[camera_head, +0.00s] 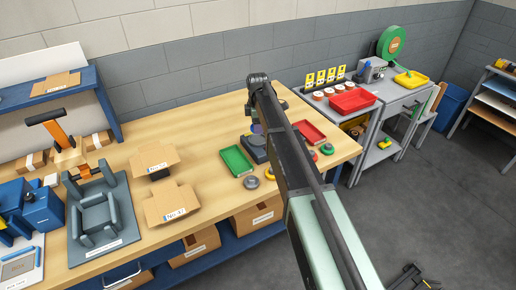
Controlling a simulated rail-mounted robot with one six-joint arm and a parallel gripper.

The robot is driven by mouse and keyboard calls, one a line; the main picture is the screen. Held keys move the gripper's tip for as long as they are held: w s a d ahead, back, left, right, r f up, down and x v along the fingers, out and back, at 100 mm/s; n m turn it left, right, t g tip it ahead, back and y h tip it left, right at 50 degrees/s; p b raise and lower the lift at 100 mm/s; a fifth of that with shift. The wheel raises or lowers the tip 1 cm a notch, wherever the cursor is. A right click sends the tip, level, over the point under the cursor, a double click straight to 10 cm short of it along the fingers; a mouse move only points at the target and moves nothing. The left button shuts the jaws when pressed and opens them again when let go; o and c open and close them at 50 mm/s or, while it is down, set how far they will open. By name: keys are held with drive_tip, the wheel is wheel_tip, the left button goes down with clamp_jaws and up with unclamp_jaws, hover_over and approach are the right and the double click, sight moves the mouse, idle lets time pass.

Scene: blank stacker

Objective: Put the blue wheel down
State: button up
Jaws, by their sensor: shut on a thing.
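The blue wheel (256,128) shows as a small blue-violet patch at the end of my arm, above a dark device (254,148) on the wooden table. My gripper (257,121) is largely hidden behind my arm and appears shut on the blue wheel. I cannot tell whether the wheel touches the device below it. A green tray (236,161) lies to the left of the device and a red tray (309,132) to the right.
Grey wheels (250,183) lie near the table's front edge, and a green-and-red group of wheels (326,149) lies to the right. Cardboard pieces (170,203) and a grey fixture (97,213) occupy the left. Bare wood (205,150) lies between them.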

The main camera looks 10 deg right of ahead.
sight(258, 140)
drive_tip(key=shift+f, duration=0.3)
wheel_tip(258, 140, down, 5)
drive_tip(key=b, duration=0.4)
drive_tip(key=shift+r, duration=0.15)
drive_tip(key=o, duration=1)
drive_tip(key=shift+c, duration=0.2)
drive_tip(key=shift+r, duration=0.1)
